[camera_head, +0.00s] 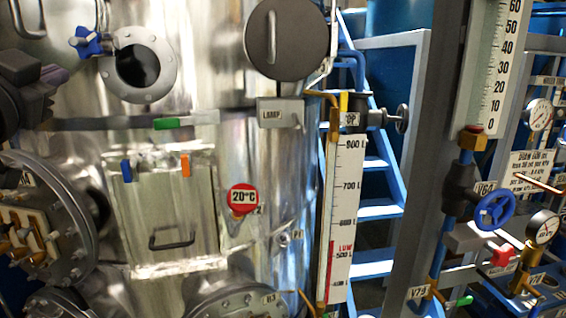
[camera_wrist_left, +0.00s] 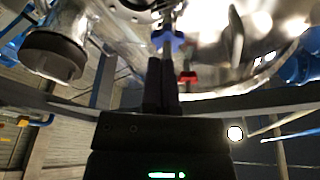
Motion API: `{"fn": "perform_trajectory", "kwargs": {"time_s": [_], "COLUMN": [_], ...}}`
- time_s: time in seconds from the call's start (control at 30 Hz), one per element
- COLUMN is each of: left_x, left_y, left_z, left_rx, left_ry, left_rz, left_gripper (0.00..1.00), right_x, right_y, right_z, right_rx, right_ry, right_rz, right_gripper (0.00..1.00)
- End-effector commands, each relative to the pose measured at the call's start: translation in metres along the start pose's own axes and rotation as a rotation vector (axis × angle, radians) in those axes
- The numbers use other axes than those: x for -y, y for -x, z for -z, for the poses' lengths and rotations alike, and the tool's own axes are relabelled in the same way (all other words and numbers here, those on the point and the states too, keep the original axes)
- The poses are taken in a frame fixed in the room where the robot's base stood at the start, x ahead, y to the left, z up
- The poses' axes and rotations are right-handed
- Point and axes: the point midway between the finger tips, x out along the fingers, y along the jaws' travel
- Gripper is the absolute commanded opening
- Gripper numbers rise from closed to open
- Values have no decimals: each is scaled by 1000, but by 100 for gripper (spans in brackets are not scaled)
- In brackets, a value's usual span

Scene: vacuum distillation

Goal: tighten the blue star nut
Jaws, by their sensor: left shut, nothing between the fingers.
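The blue star nut (camera_head: 85,42) sits on the metal tank's wall at the upper left in the head view, beside a round flanged port. A blue star nut also shows in the left wrist view (camera_wrist_left: 172,42), just beyond the fingertips. My left gripper (camera_head: 58,76) comes in from the left edge, dark and partly cut off, below and left of the nut. In the left wrist view its fingers (camera_wrist_left: 163,62) are together with nothing between them. Whether they touch the nut is unclear. My right gripper is not in view.
The round port (camera_head: 140,66) is right of the nut, and a large bolted flange (camera_head: 72,235) is below. A red star-shaped knob (camera_wrist_left: 187,77) shows beside the fingers in the wrist view. A blue ladder (camera_head: 378,210) and a gauge column (camera_head: 342,220) stand to the right.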

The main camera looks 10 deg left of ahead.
Motion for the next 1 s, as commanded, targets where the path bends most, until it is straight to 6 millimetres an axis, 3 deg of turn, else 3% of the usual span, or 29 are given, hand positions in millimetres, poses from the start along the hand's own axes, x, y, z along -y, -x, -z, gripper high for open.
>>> {"fn": "perform_trajectory", "kwargs": {"time_s": [0.3,0.43,1.0], "left_x": [4,2,1], "left_y": [-48,-61,-66], "left_z": [-6,-12,-15], "left_rx": [2,1,0], "left_ry": [7,5,1], "left_rz": [-1,-1,1], "left_gripper": [0,0,0], "right_x": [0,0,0], "right_y": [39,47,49], "right_z": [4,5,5], "right_rx": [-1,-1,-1], "right_ry": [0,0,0], "right_rz": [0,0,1], "right_gripper": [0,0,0]}}
